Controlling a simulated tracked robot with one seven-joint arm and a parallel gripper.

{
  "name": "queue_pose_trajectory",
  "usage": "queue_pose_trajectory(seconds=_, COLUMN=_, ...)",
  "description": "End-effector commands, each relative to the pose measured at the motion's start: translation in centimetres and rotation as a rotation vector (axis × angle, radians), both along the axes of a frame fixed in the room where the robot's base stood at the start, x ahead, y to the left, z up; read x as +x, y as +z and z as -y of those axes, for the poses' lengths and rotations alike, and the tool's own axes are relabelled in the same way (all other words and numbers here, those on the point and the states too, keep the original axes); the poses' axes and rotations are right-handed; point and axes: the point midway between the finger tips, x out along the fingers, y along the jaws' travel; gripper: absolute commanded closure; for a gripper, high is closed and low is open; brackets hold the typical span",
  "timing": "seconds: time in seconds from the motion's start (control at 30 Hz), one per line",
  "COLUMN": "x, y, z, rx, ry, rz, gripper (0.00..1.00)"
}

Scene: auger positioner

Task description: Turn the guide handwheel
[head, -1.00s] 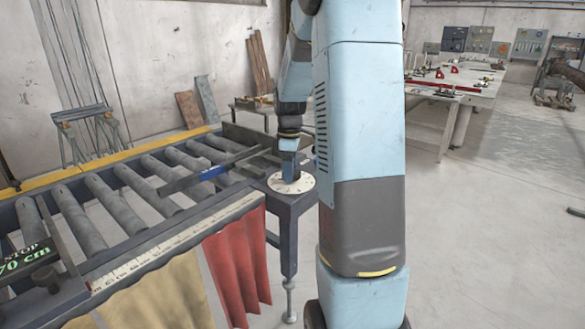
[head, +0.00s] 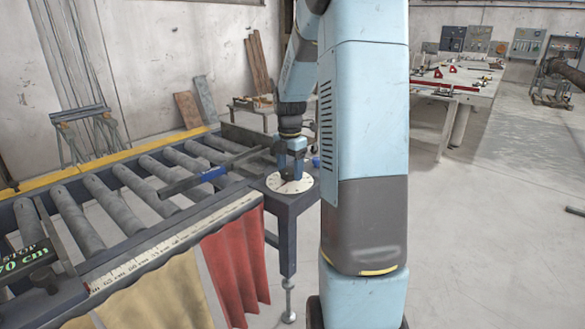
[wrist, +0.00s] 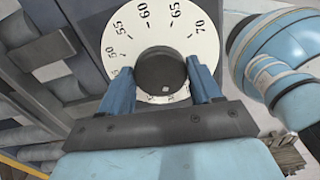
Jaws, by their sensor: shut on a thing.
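The guide handwheel is a dark round knob (wrist: 160,68) at the centre of a white dial (wrist: 122,42) with printed numbers, including 50, 55, 60, 65 and 70. In the head view the dial (head: 303,188) lies flat on a dark stand at the end of the roller table. My gripper (head: 292,176) points down over the dial. In the wrist view its two blue fingers (wrist: 160,80) stand on either side of the knob, shut on it. The knob is mostly hidden behind the fingers in the head view.
The roller table (head: 150,268) with a scale along its front edge extends left. A dark bar with a blue part (head: 213,173) lies across the rollers. Red and yellow cloths (head: 232,265) hang below.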

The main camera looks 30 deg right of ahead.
Motion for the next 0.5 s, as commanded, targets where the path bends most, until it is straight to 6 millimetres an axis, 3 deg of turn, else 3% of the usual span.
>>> queue_pose_trajectory(seconds=0.5, x=0.65, y=0.36, z=-0.37, rx=-0.003, ry=0.312, rz=0.016, gripper=0.67)
